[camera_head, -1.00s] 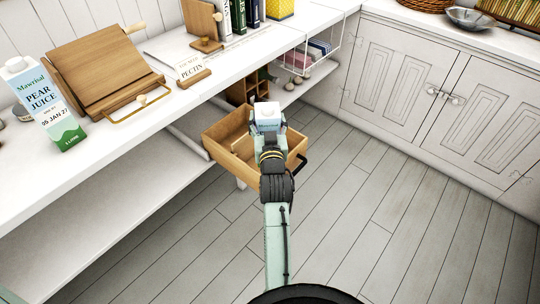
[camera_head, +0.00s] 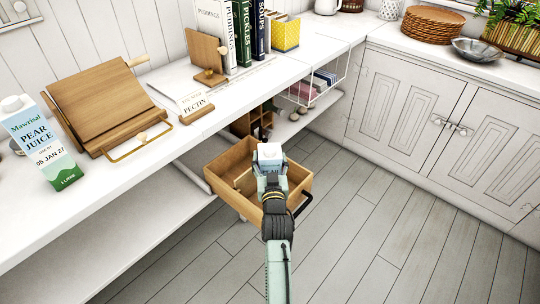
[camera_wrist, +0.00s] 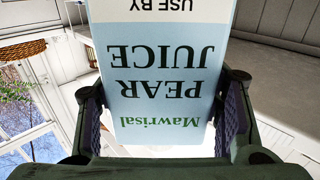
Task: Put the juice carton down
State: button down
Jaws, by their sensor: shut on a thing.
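A light blue and white pear juice carton (camera_wrist: 160,75) is held between both fingers of my gripper (camera_wrist: 162,110), filling the middle of the wrist view with its label upside down. In the head view the held carton (camera_head: 270,155) shows its pale top above my gripper (camera_head: 271,178), in front of or over an open wooden drawer (camera_head: 222,172). Its height above the drawer is unclear, and its lower part is hidden. A second pear juice carton (camera_head: 40,140) stands on the white counter at the left.
A wooden book stand (camera_head: 108,100) and a Pectin card holder (camera_head: 196,108) are on the counter (camera_head: 110,195). Books (camera_head: 240,35) and a yellow box (camera_head: 286,35) stand farther back. A white wire basket (camera_head: 318,82) hangs under the shelf. Grey floor is clear at right.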

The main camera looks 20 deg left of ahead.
jog(key=shift+f, duration=1.5)
jog(key=shift+f+b, duration=0.45)
jog(key=shift+f, duration=0.15)
jog(key=shift+c, duration=2.4)
grip_release()
jog(key=shift+f, duration=0.3)
